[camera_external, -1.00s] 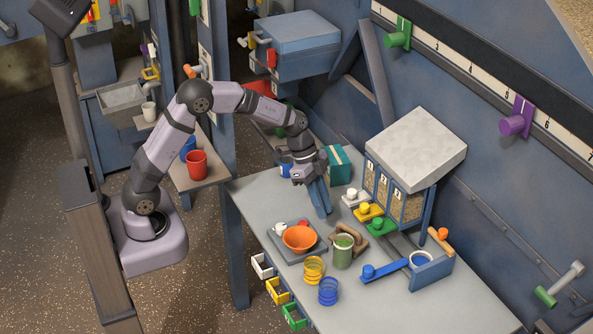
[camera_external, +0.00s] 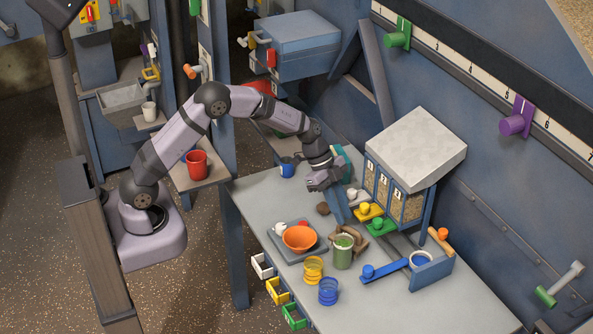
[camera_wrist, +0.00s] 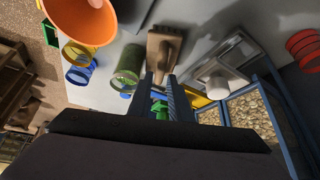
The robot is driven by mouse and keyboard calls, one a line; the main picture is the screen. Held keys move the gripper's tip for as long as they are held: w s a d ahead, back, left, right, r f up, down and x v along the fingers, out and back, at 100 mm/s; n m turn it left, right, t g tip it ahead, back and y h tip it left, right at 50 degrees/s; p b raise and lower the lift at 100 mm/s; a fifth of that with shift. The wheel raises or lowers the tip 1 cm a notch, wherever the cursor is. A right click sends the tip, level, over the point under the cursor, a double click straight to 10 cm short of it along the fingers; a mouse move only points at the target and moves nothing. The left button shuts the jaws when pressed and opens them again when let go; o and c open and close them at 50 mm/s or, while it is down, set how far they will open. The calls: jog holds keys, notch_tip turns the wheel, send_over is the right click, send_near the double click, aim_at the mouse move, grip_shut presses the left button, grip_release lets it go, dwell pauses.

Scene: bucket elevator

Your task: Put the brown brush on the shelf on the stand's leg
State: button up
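The brown brush (camera_external: 347,238) lies on the grey table, behind the green jar and right of the orange bowl. A brown block that looks like it shows in the wrist view (camera_wrist: 163,45), just beyond my fingertips. My gripper (camera_external: 349,218) points down over the table, near the white and yellow valves, apart from the brush as far as I can tell. Its fingers (camera_wrist: 161,80) have a gap between them, with nothing held. A wooden shelf (camera_external: 182,183) stands out beside a blue upright at left and bears a red cup. My arm passes above it.
A tray with an orange bowl (camera_external: 299,239), a green jar (camera_external: 343,254), and yellow and blue jars crowd the table's near side. A bin box (camera_external: 416,150) with colored valves stands right of my gripper.

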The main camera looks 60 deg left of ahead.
aim_at(348, 227)
jog(key=shift+p+x, duration=0.95)
jog(key=shift+x, duration=1.3)
grip_shut()
jog(key=shift+a+r, duration=0.15)
jog(key=shift+a, duration=0.05)
jog(key=shift+s+a+r+b, duration=0.25)
jog(key=shift+a+r+b, duration=0.3)
jog(key=shift+a+b, duration=0.05)
jog(key=s+a+r+b, duration=0.4)
jog(key=a+r, duration=0.2)
jog(key=a, duration=0.5)
jog(key=shift+s+a+r, duration=0.25)
jog(key=shift+s+r, duration=0.1)
jog(key=shift+s, duration=0.05)
